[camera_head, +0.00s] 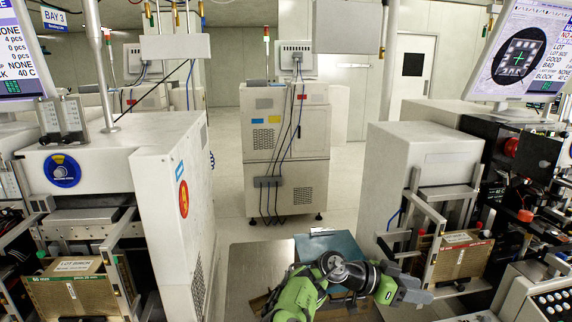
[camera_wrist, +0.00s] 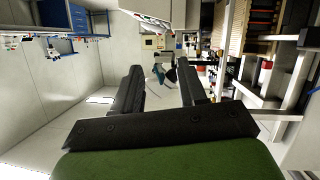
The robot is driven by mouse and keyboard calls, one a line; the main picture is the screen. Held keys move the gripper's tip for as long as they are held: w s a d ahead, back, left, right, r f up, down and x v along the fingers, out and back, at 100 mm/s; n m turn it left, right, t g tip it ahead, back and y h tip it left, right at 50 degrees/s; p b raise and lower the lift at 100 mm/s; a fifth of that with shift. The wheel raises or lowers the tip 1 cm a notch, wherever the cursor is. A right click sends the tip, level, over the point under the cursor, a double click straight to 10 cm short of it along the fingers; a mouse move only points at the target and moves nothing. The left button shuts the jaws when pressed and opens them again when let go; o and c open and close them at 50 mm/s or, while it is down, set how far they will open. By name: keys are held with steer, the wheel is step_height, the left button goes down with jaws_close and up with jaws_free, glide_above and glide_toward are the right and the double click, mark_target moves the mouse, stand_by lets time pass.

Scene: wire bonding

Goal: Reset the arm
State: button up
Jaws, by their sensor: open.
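My green and grey arm reaches up from the bottom centre of the head view and bends to the right. My gripper (camera_head: 418,290) is at its right end, in front of the right-hand machine. In the wrist view my gripper (camera_wrist: 162,75) shows two dark fingers standing well apart. Nothing is between the fingers, so it is open and empty. The fingers point along the aisle between a pale wall and machine frames.
A brown magazine (camera_head: 460,260) sits in the right machine (camera_head: 425,150), close to my gripper. Another magazine (camera_head: 75,290) sits in the left machine (camera_head: 90,150). A blue-green surface (camera_head: 335,245) lies behind my arm. A white cabinet (camera_head: 285,150) stands farther back, with open floor around it.

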steer(key=s+d+n+y+p, duration=0.1)
steer(key=s+n+y+p, duration=0.25)
steer(key=s+y, duration=0.5)
steer(key=s+a+r+n+t+y+p, duration=0.1)
steer(key=s+a+r+n, duration=0.4)
steer(key=s, duration=0.5)
steer(key=s+a+r+n+t+y+p, duration=0.2)
steer(key=s+a+r+n+t+y, duration=0.2)
steer(key=s+a+n, duration=0.3)
steer(key=s+a+r, duration=0.1)
steer(key=s+a, duration=0.1)
steer(key=s, duration=0.1)
steer(key=shift+r+y+p, duration=0.2)
steer(key=shift+y+p, duration=0.1)
steer(key=shift+y, duration=0.05)
steer(key=shift+o, duration=0.4)
